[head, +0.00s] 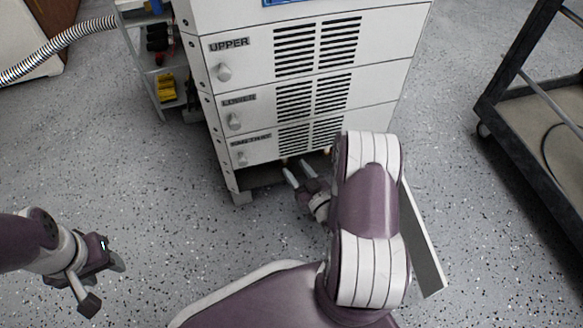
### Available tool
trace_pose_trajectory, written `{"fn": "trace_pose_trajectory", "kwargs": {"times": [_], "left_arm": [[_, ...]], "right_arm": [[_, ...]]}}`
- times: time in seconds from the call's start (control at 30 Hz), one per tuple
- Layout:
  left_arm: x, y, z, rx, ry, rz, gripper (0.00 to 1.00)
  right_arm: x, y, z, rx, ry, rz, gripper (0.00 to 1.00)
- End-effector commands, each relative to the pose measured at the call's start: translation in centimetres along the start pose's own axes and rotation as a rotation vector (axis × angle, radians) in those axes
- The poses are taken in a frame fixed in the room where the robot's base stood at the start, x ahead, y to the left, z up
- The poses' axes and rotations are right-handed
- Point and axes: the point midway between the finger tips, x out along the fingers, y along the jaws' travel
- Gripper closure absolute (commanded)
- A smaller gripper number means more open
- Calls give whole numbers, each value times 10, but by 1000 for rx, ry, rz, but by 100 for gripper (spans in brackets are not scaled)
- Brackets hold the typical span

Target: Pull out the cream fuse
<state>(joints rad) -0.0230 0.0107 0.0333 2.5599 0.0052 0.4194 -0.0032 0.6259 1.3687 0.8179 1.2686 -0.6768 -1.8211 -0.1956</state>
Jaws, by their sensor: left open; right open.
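I cannot make out the cream fuse in the head view. A white cabinet (262,108) stands ahead, with stacked panels labelled UPPER, LOWER and a third label too small to read surely, each with a round knob. Below the lowest panel is a dark opening (262,175). My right gripper (298,174) is open at the front of this opening, its fingers pointing toward it. My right arm hides the opening's right part. My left gripper (103,282) is open and empty over the floor at lower left, well away from the cabinet.
A flat white panel (426,245) juts out beside my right arm, perhaps an open door. A shelf rack with yellow items (166,88) stands left of the cabinet. A dark-framed cart (540,125) is at right. A ribbed hose (60,45) lies upper left. Speckled floor is clear at left.

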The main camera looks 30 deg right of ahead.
Motion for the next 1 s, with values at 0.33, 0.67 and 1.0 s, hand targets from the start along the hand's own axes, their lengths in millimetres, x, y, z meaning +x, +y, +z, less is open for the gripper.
{"fn": "trace_pose_trajectory", "kwargs": {"times": [0.33,0.67,1.0], "left_arm": [[28,0,3,0,0,0,51],[27,0,3,0,0,0,51],[27,0,3,0,0,0,51]], "right_arm": [[50,0,2,1,-2,0,51],[52,0,0,1,-3,1,70],[52,0,0,1,-2,1,100]]}}
